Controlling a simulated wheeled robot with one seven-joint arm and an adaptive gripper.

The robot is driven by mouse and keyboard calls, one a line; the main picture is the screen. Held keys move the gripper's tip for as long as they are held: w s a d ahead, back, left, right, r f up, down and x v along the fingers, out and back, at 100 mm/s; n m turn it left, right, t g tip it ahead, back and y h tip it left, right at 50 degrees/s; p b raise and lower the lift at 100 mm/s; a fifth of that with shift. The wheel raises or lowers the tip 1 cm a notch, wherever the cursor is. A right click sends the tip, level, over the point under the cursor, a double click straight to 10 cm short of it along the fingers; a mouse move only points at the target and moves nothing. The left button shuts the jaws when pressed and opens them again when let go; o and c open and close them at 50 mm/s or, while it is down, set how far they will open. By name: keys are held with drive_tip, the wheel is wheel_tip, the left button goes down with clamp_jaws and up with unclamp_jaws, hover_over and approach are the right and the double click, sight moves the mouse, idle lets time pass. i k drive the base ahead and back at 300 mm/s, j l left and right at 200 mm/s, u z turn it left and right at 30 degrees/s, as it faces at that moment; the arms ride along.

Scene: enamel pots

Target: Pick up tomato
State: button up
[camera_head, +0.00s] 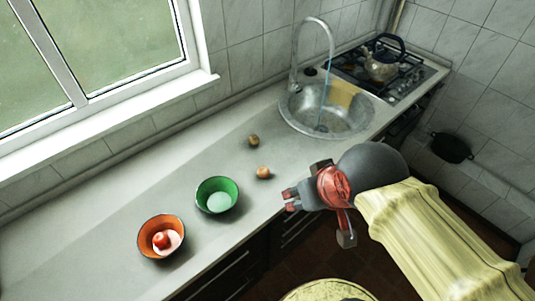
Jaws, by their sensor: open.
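A small red tomato (161,240) lies inside an orange enamel bowl (147,228) with a white inside, on the counter at the lower left. My gripper (288,200) is open and empty near the counter's front edge. Its fingers point left, toward the bowls.
A potato-like brown item (254,140) and an onion-like round item (263,172) lie on the counter (80,235). A round metal sink (350,125) with a curved faucet stands behind, then a stove with a kettle (383,64). The counter's left end is clear.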

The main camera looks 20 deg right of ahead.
sight(263, 172)
drive_tip(key=i+l+u, duration=0.1)
drive_tip(key=l, duration=0.25)
drive_tip(key=i+l, duration=0.2)
drive_tip(key=l, duration=0.15)
drive_tip(key=i+l+u, duration=0.15)
drive_tip(key=l, duration=0.2)
